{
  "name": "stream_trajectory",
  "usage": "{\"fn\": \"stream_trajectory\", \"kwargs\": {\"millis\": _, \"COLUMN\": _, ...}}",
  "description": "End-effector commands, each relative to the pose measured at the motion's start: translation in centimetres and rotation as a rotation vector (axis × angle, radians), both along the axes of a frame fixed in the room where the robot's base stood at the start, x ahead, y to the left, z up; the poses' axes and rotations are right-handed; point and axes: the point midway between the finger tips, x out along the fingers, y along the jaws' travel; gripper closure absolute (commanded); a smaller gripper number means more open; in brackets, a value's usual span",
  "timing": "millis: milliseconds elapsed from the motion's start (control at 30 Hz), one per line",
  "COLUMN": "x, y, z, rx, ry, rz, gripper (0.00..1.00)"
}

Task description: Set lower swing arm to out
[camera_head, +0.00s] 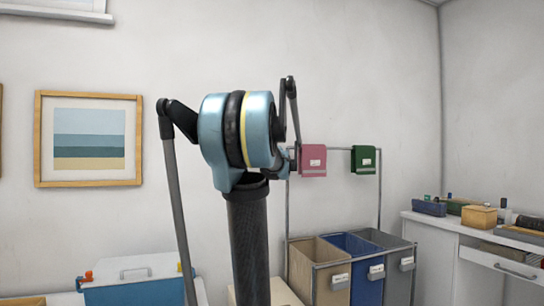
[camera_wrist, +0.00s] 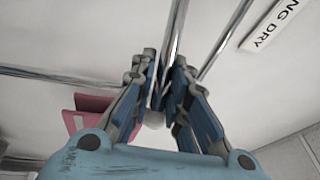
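In the wrist view, a thin shiny metal bar (camera_wrist: 179,32) comes down from the top edge between the fingers of my gripper (camera_wrist: 166,68). The blue finger pads lie close along both sides of it, with little gap showing, so my gripper looks shut on it. A pale rounded tip (camera_wrist: 154,120) shows below, between the fingers. The bar looks like a swing arm; which one it is cannot be told here. In the head view, my blue wrist and dark forearm cover the gripper and the bar.
A second bar (camera_wrist: 227,42) runs close to the right. A desk (camera_head: 436,250) stands right.

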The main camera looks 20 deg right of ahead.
Motion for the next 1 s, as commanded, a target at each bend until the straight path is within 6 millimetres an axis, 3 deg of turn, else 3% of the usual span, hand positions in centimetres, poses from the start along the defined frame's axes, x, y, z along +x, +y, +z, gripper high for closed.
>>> {"fn": "stream_trajectory", "kwargs": {"millis": 67, "x": 0.0, "y": 0.0, "z": -0.1, "rx": -0.001, "ry": 0.001, "rz": 0.0, "gripper": 0.67}}
{"fn": "stream_trajectory", "kwargs": {"millis": 533, "x": -0.6, "y": 0.2, "z": 0.0, "rx": 0.0, "ry": -0.001, "rz": 0.0, "gripper": 0.67}}
{"fn": "stream_trajectory", "kwargs": {"millis": 1000, "x": -6.4, "y": 1.9, "z": -1.3, "rx": -0.001, "ry": 0.0, "rz": 0.0, "gripper": 0.67}}
